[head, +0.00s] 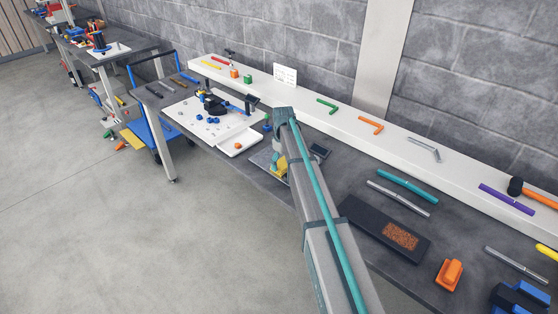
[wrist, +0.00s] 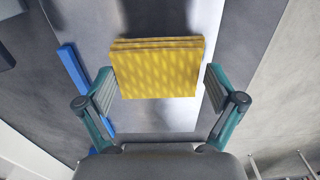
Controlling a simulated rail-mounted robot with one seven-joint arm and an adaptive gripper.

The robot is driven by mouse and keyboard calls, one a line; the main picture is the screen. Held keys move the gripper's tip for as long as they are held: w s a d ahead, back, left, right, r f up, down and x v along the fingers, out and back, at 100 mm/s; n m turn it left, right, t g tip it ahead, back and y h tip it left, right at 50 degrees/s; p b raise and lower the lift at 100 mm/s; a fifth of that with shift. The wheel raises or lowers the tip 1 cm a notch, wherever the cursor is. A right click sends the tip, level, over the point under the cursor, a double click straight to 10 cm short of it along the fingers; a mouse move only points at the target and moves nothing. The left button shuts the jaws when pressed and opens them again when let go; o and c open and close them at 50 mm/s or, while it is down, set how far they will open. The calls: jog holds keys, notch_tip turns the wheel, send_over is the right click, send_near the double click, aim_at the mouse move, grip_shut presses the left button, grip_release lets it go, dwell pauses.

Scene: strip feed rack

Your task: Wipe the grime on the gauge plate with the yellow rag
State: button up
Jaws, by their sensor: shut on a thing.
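The yellow rag (wrist: 155,70) is a folded, patterned pad between the two fingers of my gripper (wrist: 160,89) in the wrist view. My gripper is shut on it from its left and right sides. A shiny grey gauge plate (wrist: 160,116) lies below the rag. A darker smudge shows on the plate beyond the rag, but I cannot tell its full extent. I cannot tell whether the rag touches the plate. In the head view the rag (head: 279,169) shows small, partly hidden by my arm, over the plate at the bench's front edge.
A blue bar (wrist: 72,77) lies left of the rag in the wrist view. In the head view, a white tray (head: 238,147) with small parts is to the left. A dark block with a brown patch (head: 401,236) and an orange tool (head: 449,274) lie to the right.

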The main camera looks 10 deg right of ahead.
jog(key=shift+s+d+f, duration=0.1)
jog(key=shift+s+d, duration=0.4)
jog(key=shift+s, duration=0.2)
jog(key=shift+s+d+f, duration=0.1)
jog(key=shift+s+d, duration=0.35)
jog(key=shift+s, duration=0.2)
jog(key=shift+s+d+r, duration=0.15)
jog(key=shift+s+d, duration=0.7)
jog(key=shift+s, duration=0.25)
jog(key=shift+s+d+r, duration=0.1)
jog(key=shift+s+d, duration=0.75)
jog(key=shift+s, duration=0.25)
jog(key=shift+w+a+f+p, duration=0.1)
jog(key=shift+w+a, duration=1.1)
jog(key=shift+w, duration=0.4)
jog(key=shift+w+a+p, duration=0.1)
jog(key=shift+w+a, duration=1.1)
jog(key=shift+w, duration=0.45)
jog(key=shift+w+a+f+p, duration=0.1)
jog(key=shift+w+a, duration=1.1)
jog(key=shift+w, duration=0.4)
